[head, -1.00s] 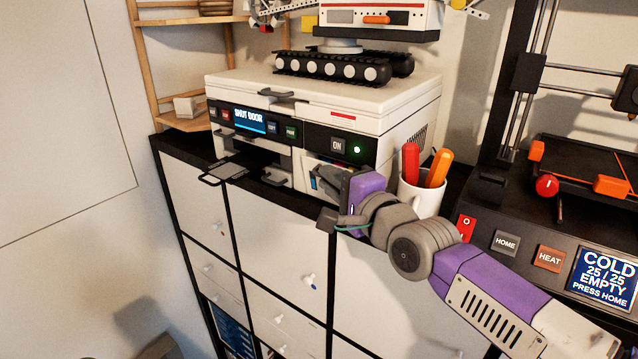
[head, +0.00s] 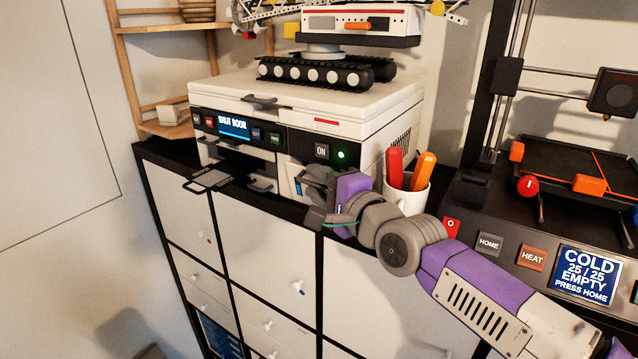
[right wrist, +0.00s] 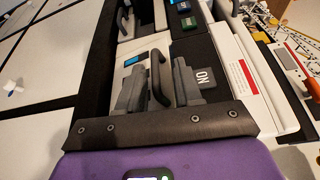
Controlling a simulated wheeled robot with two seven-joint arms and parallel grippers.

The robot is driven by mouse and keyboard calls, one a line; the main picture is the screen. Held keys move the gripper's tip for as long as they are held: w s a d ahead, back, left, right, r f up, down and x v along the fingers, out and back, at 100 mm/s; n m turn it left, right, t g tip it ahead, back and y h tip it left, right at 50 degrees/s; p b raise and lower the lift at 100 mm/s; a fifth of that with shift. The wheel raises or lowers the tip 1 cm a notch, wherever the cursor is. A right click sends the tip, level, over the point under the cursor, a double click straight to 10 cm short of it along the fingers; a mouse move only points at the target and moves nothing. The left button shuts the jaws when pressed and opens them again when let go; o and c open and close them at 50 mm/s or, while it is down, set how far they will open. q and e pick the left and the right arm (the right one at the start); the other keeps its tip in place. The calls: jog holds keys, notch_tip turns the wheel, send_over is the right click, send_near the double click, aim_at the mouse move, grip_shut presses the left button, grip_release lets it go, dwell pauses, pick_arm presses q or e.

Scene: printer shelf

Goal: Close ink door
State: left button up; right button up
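The white printer (head: 305,105) stands on the cabinet, and its screen (head: 234,128) reads "SHUT DOOR". The ink door (head: 289,172) is at the printer's lower right front, partly hidden by my right gripper. My right gripper (head: 312,190) is at the door's front. In the right wrist view, the door's dark curved handle (right wrist: 158,76) lies between the two spread fingers of my right gripper (right wrist: 158,88), with a gap visible beside it. The head view does not show clearly how far the door stands open. My left gripper is not in view.
A mug (head: 408,194) with red and orange handles stands just right of my right gripper. A 3D printer (head: 545,225) is further right. The output tray (head: 210,179) sticks out at the printer's left front. A tracked robot model (head: 330,70) sits on top.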

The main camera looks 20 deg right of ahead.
jog(key=b+v, duration=0.1)
jog(key=v, duration=0.6)
jog(key=shift+s+b, duration=0.25)
jog(key=shift+b, duration=0.05)
jog(key=shift+d, duration=0.1)
jog(key=shift+s, duration=0.15)
jog(key=f+b+v, duration=0.1)
jog(key=b+v, duration=0.2)
jog(key=v, duration=0.5)
jog(key=shift+s+d+f, duration=0.15)
jog(key=shift+f, duration=0.05)
dwell(0.3)
dwell(0.5)
